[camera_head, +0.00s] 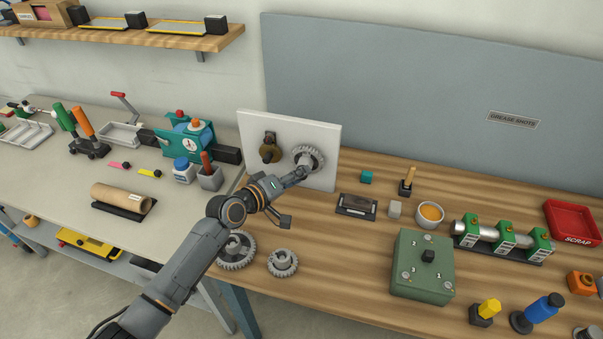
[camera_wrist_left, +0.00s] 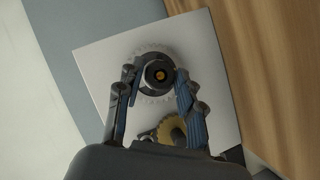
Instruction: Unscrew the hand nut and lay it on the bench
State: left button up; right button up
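A white upright panel (camera_head: 322,130) stands at the back of the wooden bench. On it a grey gear (camera_head: 318,155) sits on a shaft, with a brass-coloured gear (camera_head: 268,150) to its left. In the left wrist view, a dark round nut (camera_wrist_left: 158,74) with a yellowish centre sits in the middle of the grey gear (camera_wrist_left: 146,55). My left gripper (camera_head: 302,178) is at the panel in front of the grey gear and partly covers it. Its fingers (camera_wrist_left: 156,78) stand apart on either side of the nut, with a small gap visible on the left. My right gripper is out of view.
Two loose gears (camera_head: 236,250) (camera_head: 283,263) lie on the wooden bench (camera_head: 335,270) at its left front. Bare wood lies between the gears and green box.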

pick_arm(q)
grip_shut()
jog(key=s+a+p, duration=0.2)
jog(key=s+p, duration=0.1)
jog(key=s, duration=0.2)
jog(key=shift+s, duration=0.35)
dwell(0.6)
jog(key=shift+d, duration=0.1)
